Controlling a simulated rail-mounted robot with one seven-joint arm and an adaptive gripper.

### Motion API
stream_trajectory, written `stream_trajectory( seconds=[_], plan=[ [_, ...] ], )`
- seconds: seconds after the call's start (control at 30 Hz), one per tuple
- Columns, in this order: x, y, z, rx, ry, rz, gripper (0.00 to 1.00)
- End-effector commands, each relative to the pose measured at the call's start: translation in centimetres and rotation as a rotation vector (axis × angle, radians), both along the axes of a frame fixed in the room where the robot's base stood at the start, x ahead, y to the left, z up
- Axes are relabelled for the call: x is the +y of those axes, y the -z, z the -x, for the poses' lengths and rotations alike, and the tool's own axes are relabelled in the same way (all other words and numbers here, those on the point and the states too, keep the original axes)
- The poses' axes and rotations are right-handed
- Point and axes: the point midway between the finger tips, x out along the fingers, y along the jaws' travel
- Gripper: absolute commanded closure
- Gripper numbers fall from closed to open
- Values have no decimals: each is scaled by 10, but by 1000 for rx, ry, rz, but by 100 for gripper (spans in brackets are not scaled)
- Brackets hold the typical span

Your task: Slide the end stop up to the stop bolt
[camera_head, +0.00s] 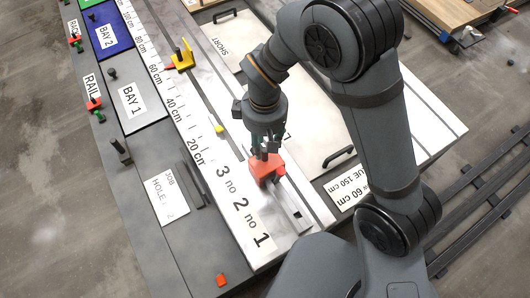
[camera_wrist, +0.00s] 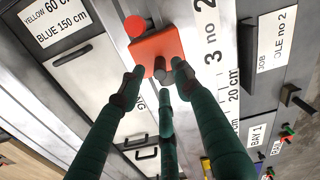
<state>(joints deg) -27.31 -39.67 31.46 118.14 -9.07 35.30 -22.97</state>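The orange-red block with a grey knob, which looks like the end stop (camera_head: 267,171), sits on the slotted bench near the numbers 2 and 3. In the wrist view the block (camera_wrist: 154,46) shows its knob standing up between my fingers. My gripper (camera_head: 262,154) is right above the block. In the wrist view its dark green fingers (camera_wrist: 161,78) are spread around the knob, with gaps visible; I cannot tell whether any touches. A small yellow piece (camera_head: 219,129) sits in the slot by the scale. I cannot tell which part is the stop bolt.
A yellow bracket with a post (camera_head: 182,56) stands farther up the scale. A grey bar (camera_head: 294,210) lies in the slot, nearer than the block. A white panel with black handles (camera_head: 338,157) is at right. The bench between block and yellow piece looks clear.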

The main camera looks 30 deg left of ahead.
Motion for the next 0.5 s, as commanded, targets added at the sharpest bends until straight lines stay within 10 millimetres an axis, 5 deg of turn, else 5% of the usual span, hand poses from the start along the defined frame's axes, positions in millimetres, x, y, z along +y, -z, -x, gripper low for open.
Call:
stream_trajectory(
  seconds=[0.2,0.5],
  plan=[
    [0,34,0,1,1,1,67],
    [0,43,0,0,2,-1,67]
  ],
)
